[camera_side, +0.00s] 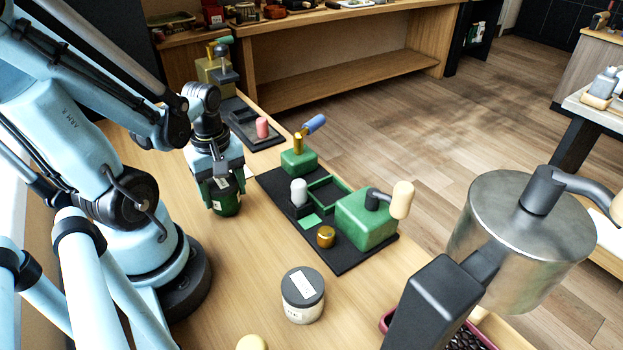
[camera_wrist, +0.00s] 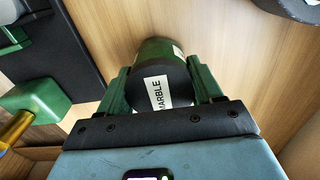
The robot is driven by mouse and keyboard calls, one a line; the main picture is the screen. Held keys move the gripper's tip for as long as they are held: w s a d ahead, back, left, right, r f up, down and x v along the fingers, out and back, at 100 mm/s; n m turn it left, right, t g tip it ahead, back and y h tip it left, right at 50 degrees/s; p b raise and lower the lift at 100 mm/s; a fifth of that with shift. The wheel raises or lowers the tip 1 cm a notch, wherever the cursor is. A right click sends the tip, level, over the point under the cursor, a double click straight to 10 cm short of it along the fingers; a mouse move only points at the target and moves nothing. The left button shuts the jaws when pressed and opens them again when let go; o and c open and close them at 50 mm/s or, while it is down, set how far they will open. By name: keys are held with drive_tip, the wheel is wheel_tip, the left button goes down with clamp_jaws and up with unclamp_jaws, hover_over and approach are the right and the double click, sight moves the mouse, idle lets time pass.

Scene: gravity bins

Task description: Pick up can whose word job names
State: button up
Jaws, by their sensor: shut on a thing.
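A green can (camera_side: 227,204) with a dark lid stands upright between the fingers of my gripper (camera_side: 222,188), left of the black board. In the wrist view the can (camera_wrist: 157,50) has a white label reading MARBLE on its dark top. The fingers of my gripper (camera_wrist: 160,75) are closed on its two sides. I cannot tell whether its base touches the table. A second can (camera_side: 303,300), pale with a dark grey lid and a white label, stands nearer the camera. Its word is too small to read.
A black board (camera_side: 345,262) carries green blocks, a white-topped peg and a gold knob (camera_side: 326,237). A second dark board with a pink cylinder (camera_side: 262,128) lies behind. Bare wooden table lies between the two cans.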

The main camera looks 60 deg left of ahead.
sight(221, 182)
drive_tip(key=shift+r, duration=0.25)
drive_tip(key=shift+r, duration=0.3)
drive_tip(key=shift+r, duration=0.2)
drive_tip(key=shift+r, duration=2.4)
